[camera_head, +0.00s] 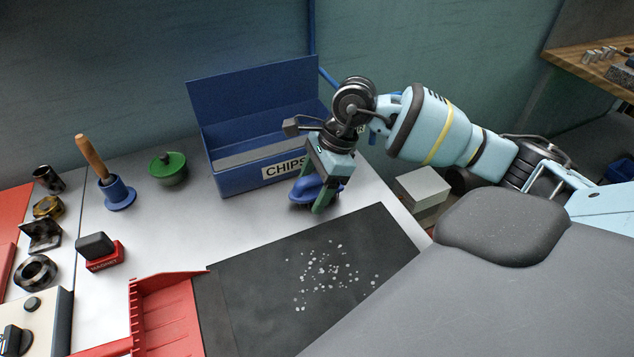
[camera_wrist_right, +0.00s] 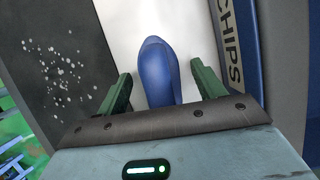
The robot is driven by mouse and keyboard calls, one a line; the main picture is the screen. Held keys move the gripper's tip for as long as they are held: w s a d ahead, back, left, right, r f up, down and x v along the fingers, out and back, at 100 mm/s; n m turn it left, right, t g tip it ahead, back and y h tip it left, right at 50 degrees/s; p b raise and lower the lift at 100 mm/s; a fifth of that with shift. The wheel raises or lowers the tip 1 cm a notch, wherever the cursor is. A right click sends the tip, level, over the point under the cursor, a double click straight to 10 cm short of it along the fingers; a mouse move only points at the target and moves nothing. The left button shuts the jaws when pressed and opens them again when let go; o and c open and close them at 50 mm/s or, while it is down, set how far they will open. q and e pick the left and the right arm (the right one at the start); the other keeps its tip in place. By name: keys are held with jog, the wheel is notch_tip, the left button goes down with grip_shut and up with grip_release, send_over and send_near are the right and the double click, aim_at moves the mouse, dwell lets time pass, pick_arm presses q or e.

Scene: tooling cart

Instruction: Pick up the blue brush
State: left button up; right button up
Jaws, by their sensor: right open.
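The blue brush (camera_head: 301,190) stands on the light cart top, in front of the blue CHIPS bin and beyond the dark mat. It also shows in the right wrist view (camera_wrist_right: 157,70) as a rounded blue shape. My right gripper (camera_head: 318,187) is low over the brush from above. Its two green fingers are apart, one on each side of the blue shape in the right wrist view (camera_wrist_right: 161,78), with visible gaps to it. Part of the brush is hidden by the fingers and palm. My left gripper is not in view.
The blue CHIPS bin (camera_head: 225,178) stands close behind the gripper. A dark mat (camera_head: 240,300) with pale chips lies in front, beside a red dustpan (camera_head: 165,310). A grey block (camera_head: 422,186) is right.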

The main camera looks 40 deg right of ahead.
aim_at(312, 180)
jog(key=c, duration=1.1)
jog(key=shift+c, duration=0.2)
jog(key=shift+r, duration=0.1)
jog(key=shift+r, duration=0.35)
jog(key=r, duration=0.2)
jog(key=shift+s+r, duration=0.25)
jog(key=shift+r, duration=0.05)
jog(key=s+a, duration=0.1)
jog(key=s, duration=0.3)
jog(key=s+a+r+b, duration=0.1)
jog(key=s, duration=0.4)
jog(key=s+a+b, duration=0.1)
jog(key=s, duration=0.3)
jog(key=shift+s+a+r, duration=0.2)
jog(key=shift+s+a, duration=0.05)
jog(key=shift+a, duration=0.15)
jog(key=shift+s+a, duration=0.2)
jog(key=shift+s, duration=0.5)
